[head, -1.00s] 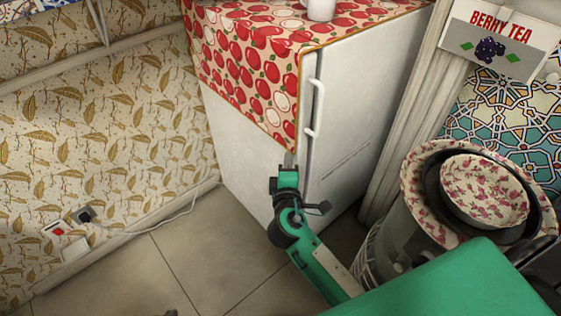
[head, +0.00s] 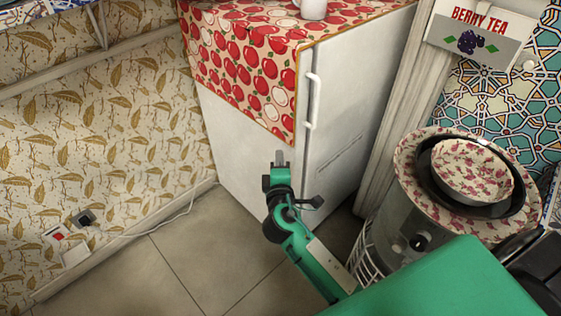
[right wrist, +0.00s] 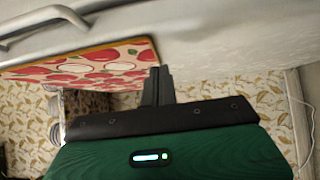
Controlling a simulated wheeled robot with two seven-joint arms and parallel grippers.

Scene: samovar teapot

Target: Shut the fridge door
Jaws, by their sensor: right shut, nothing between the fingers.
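The white fridge stands against the wall, its side (head: 240,140) partly covered by a red apple-print cloth (head: 245,65). Its door (head: 345,115) faces right in the head view and looks about flush with the body; I see no clear gap. The white handle (head: 313,100) is on the door's near edge; it also shows at the upper left of the right wrist view (right wrist: 45,15). My right gripper (head: 280,157) is shut and empty, below the handle and in front of the fridge's near corner. Whether it touches the fridge is unclear. My left gripper is out of view.
A metal drum (head: 400,235) with floral bowls (head: 472,170) stands right of the fridge, close to my right arm. A white mug (head: 313,9) sits on the fridge. A cord and socket (head: 85,217) are at the left wall. The tiled floor (head: 190,250) is clear.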

